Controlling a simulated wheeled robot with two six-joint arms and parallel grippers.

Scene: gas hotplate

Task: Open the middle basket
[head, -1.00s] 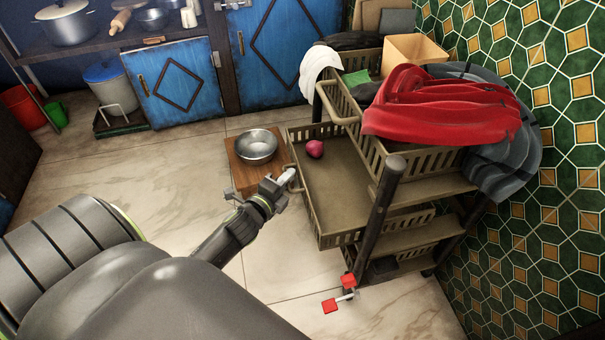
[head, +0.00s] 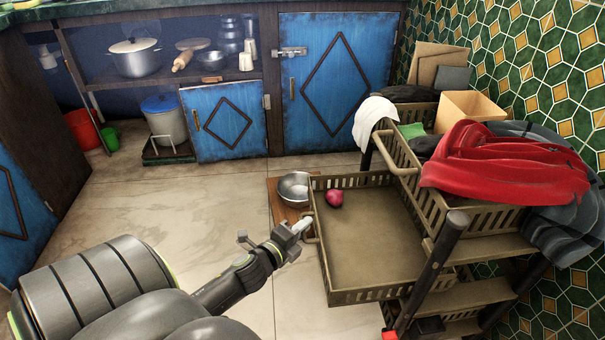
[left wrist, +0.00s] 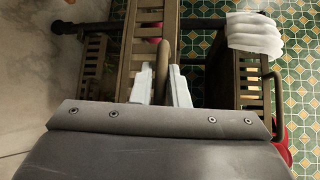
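The middle basket (head: 340,296) is a brown slatted tray pulled far out of the rack toward the left. A purple-red onion (head: 335,198) lies inside it near the back. My left gripper (head: 302,226) is at the handle (head: 311,240) on the basket's outer side. In the left wrist view the handle (left wrist: 165,48) runs between the two pale fingers (left wrist: 162,84), which close in on it from both sides. The exact contact is partly hidden. My right gripper is not in view.
The top basket (head: 480,217) holds red cloth (head: 500,170) and a cardboard box (head: 468,110). A metal bowl (head: 292,188) on a wooden board (head: 277,205) is partly covered by the basket. Blue cabinets (head: 335,85) stand behind. Floor on the left (head: 150,215) is clear.

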